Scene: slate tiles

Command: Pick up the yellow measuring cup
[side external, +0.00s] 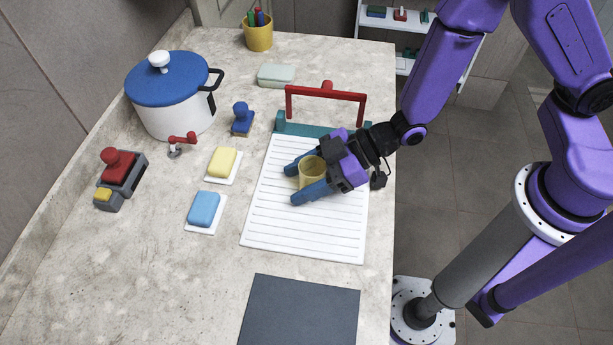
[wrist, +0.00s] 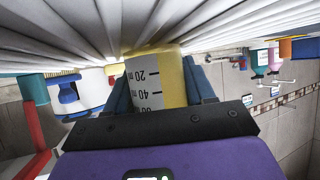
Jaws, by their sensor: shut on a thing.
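The yellow measuring cup (side external: 311,172) is between the two blue fingers of my gripper (side external: 308,178), over the white ridged board on the counter. In the wrist view the cup (wrist: 158,80) shows a white scale with black marks and numbers, with a finger on each side of it. My gripper (wrist: 160,95) is shut on the cup. The cup is at or close to the ridged board (side external: 270,225); I cannot tell whether it touches it.
A teal and red handled piece (side external: 325,95) stands at the board's far end. Left are a blue-lidded pot (side external: 175,108), a blue stamp (side external: 241,119), yellow (side external: 223,162) and blue (side external: 204,209) blocks, and a red-grey device (side external: 121,173). A dark slate (side external: 300,312) lies in front.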

